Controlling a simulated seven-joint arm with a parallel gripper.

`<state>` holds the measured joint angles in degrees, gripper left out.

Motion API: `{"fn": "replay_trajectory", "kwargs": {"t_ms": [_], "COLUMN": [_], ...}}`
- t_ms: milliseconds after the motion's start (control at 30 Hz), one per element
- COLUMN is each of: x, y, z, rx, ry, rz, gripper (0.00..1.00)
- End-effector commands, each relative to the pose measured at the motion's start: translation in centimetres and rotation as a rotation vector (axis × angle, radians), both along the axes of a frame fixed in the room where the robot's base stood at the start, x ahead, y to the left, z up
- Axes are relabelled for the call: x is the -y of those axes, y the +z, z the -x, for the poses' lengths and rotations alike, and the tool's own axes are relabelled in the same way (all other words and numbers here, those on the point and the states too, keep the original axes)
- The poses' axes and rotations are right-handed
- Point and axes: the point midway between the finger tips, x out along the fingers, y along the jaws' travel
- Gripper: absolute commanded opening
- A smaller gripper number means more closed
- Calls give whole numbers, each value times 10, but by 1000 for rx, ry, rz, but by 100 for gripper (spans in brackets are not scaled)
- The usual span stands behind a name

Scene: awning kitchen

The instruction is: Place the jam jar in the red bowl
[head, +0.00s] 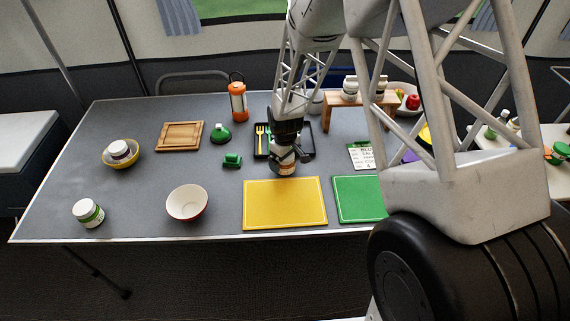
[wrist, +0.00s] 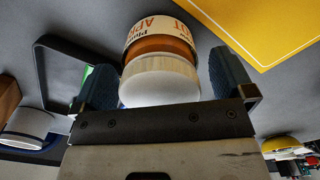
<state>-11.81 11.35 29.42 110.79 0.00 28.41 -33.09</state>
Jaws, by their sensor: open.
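The jam jar (wrist: 160,42), with orange contents, a pale lid and a partly readable label, stands upright on the table. In the head view the jar (head: 286,168) is just behind the yellow board, under my gripper (head: 287,148), which hides part of it. The red bowl (head: 187,204), red outside and white inside, sits left of the yellow board near the front edge and looks empty.
A yellow board (head: 285,204) and a green board (head: 358,199) lie in front. A black tray (head: 302,143) is close behind the jar. Table between jar and red bowl is mostly clear.

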Motion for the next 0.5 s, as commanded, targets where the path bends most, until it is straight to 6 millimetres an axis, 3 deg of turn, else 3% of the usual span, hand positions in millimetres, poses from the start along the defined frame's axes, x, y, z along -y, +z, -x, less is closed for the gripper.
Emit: {"fn": "replay_trajectory", "kwargs": {"t_ms": [367,500], "x": [0,0], "y": [0,0], "z": [0,0], "rx": [0,0], "ry": [0,0], "rz": [0,0], "gripper": [100,79]}}
